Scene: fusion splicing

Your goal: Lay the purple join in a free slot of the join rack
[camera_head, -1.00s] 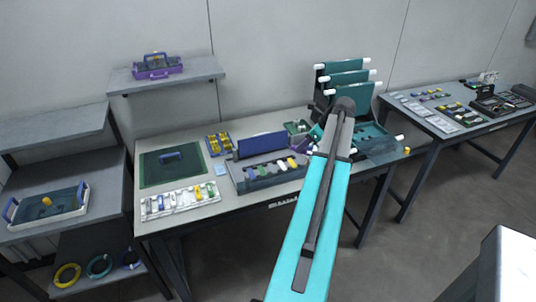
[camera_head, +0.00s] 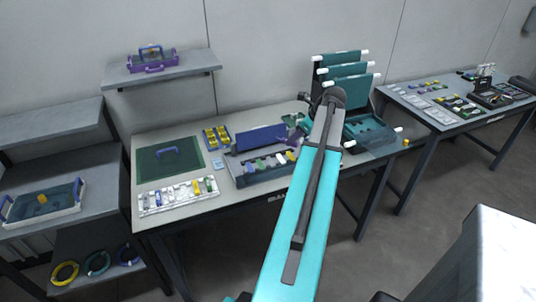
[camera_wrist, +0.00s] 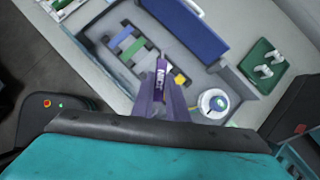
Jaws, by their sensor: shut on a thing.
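The purple join (camera_wrist: 161,72), with a white label, is gripped between the fingertips of my gripper (camera_wrist: 162,90) in the wrist view. My gripper is shut on it. In the wrist view it appears over a grey rack (camera_wrist: 198,95) that holds blue, grey, green and yellow pieces in a row; a blue panel stands behind them. I cannot tell the join's height above it. The same grey rack (camera_head: 240,177) shows on the middle table in the head view, where my arm partly covers its right end. The gripper is small and mostly hidden there.
The blue panel (camera_head: 262,138) stands upright behind the rack. A white tray with coloured pieces (camera_head: 178,195) and a green mat (camera_head: 185,153) lie to the left. A teal-panelled stand (camera_head: 345,75) rises at right. A round white item (camera_wrist: 214,103) sits near the join.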

